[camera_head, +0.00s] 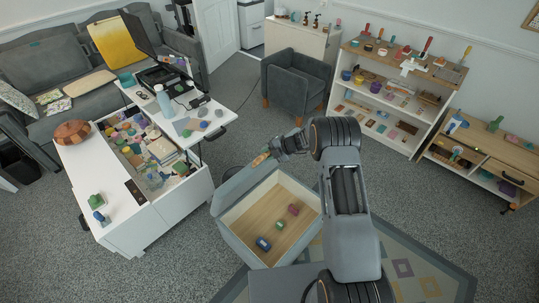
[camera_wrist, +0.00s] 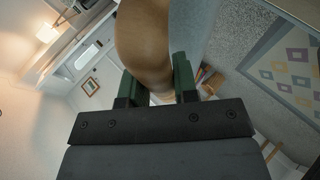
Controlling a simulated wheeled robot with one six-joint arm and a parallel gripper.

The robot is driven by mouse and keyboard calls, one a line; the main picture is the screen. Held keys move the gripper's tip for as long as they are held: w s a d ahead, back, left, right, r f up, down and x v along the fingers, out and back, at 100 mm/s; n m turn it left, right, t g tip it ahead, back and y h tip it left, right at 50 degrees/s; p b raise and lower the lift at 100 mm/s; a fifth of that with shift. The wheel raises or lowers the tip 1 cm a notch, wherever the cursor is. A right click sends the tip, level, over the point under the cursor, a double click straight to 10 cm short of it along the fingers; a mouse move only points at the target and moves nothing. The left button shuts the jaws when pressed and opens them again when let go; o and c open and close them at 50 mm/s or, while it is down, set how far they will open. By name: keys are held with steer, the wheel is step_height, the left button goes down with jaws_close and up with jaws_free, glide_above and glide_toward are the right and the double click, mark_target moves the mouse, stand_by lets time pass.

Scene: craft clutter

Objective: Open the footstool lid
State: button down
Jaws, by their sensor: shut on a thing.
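The footstool (camera_head: 285,250) is a grey box on the floor with a pale wooden inside. Its grey lid (camera_head: 236,190) stands raised along the box's back left side, so the inside shows. My gripper (camera_head: 272,154) is at the lid's upper edge, shut on a tan wooden knob (camera_head: 261,159). In the wrist view the knob (camera_wrist: 145,40) looms large between the dark green fingers of my gripper (camera_wrist: 157,88). The grey lid surface (camera_wrist: 196,30) shows beside it. How the knob joins the lid is hidden.
Inside the footstool lie a blue item (camera_head: 263,243), a green item (camera_head: 280,225) and a dark pink item (camera_head: 293,209). A white drawer unit (camera_head: 165,218) stands to the left, a grey armchair (camera_head: 297,80) behind. A patterned rug (camera_head: 425,270) lies at right.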

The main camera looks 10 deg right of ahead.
steer(key=c, duration=0.9)
jaws_free()
steer(key=v, duration=1.4)
